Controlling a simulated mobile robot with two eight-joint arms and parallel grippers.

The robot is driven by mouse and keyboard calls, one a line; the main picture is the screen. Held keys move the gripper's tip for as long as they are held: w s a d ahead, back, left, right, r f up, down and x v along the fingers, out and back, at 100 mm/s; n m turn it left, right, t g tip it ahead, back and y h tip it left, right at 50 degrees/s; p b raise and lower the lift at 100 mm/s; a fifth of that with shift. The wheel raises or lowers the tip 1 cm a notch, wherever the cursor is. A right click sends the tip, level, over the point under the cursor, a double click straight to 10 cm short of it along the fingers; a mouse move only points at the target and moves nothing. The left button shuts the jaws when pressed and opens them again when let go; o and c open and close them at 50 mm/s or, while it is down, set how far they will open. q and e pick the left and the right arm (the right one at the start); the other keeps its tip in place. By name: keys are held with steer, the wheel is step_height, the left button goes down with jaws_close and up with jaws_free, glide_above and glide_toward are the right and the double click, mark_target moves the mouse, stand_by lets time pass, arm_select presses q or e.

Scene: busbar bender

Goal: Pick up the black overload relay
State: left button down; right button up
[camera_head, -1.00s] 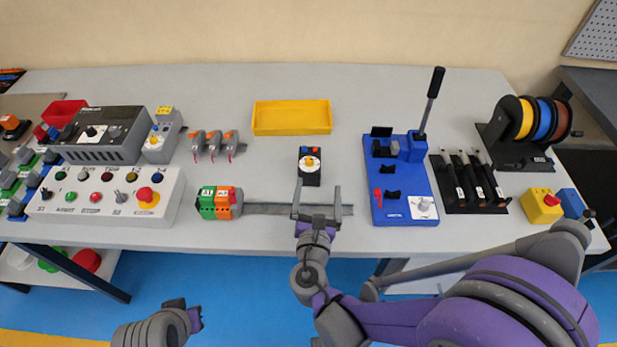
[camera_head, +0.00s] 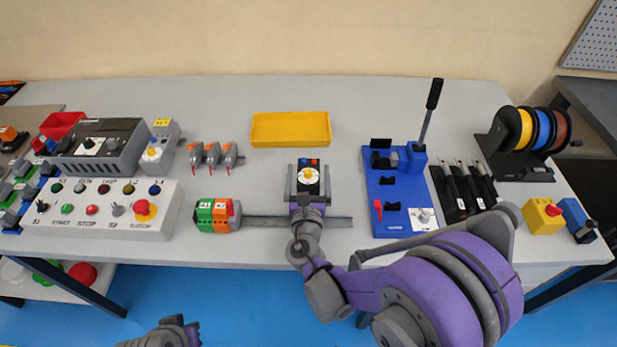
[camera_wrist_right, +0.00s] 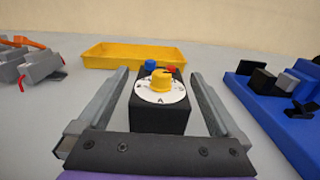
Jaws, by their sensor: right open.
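The black overload relay (camera_head: 308,172) stands on the grey table, with a white dial, a yellow knob and small blue and red buttons on top. In the right wrist view the relay (camera_wrist_right: 160,112) sits between the two fingers. My right gripper (camera_head: 307,180) is open, with one finger on each side of the relay and a gap visible on both sides. The gripper also fills the lower part of the right wrist view (camera_wrist_right: 160,100). My left gripper (camera_head: 190,333) shows only partly at the bottom edge, and its jaws cannot be made out.
A yellow tray (camera_head: 290,129) lies behind the relay. A metal rail (camera_head: 265,221) with green and orange terminal blocks (camera_head: 218,215) runs in front. The blue bender (camera_head: 402,195) stands to the right and a control panel (camera_head: 95,208) to the left.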

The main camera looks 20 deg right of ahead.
steer(key=shift+w+d, duration=0.15)
steer(key=shift+w, duration=0.3)
jaws_close()
steer(key=shift+r, duration=0.1)
step_height(320, 180, up, 10)
steer(key=p, duration=0.2)
steer(key=shift+p, duration=0.35)
